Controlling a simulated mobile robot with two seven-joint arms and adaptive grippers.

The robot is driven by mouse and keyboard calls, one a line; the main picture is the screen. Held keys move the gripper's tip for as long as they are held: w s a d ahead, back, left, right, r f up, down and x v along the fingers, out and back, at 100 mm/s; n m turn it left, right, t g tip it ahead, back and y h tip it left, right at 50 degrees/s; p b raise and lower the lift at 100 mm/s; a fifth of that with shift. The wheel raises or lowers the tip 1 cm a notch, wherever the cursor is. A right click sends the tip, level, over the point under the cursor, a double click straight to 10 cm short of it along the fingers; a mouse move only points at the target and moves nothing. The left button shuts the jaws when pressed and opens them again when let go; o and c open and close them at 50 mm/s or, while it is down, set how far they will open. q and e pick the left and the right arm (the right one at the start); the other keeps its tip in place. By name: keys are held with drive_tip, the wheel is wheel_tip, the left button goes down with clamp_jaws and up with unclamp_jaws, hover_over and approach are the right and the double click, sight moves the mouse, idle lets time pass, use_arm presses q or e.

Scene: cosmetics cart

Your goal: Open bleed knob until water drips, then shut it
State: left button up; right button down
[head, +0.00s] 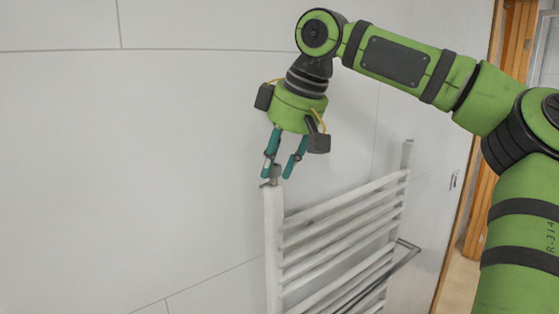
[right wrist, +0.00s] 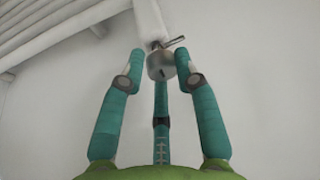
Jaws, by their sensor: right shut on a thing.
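The bleed knob (head: 276,171) is a small grey metal piece on top of the left post of a white towel radiator (head: 274,225). In the right wrist view the knob (right wrist: 161,66) is a round metal cap with a thin lever or key (right wrist: 174,42) beside it. My right gripper (head: 279,174) points down over the post, with its teal fingers around the knob. It also shows in the right wrist view (right wrist: 160,62), shut on the knob, with a third finger below. No water drop can be made out. My left gripper is out of view.
The radiator's white bars run off to the right, with a dark rail (head: 405,255) on its front. A pale tiled wall (head: 130,150) stands close behind. An orange-brown door frame (head: 485,170) is at the far right. The left side is clear.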

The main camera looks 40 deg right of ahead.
drive_tip(key=shift+r, duration=0.1)
drive_tip(key=c, duration=1)
unclamp_jaws()
drive_tip(key=shift+w, duration=0.1)
drive_tip(key=shift+w+a, duration=0.15)
drive_tip(key=shift+a, duration=0.05)
drive_tip(key=shift+d+r, duration=0.1)
drive_tip(key=shift+r, duration=0.2)
drive_tip(key=v, duration=1.1)
drive_tip(key=shift+s+r, duration=0.15)
drive_tip(key=shift+s, duration=0.1)
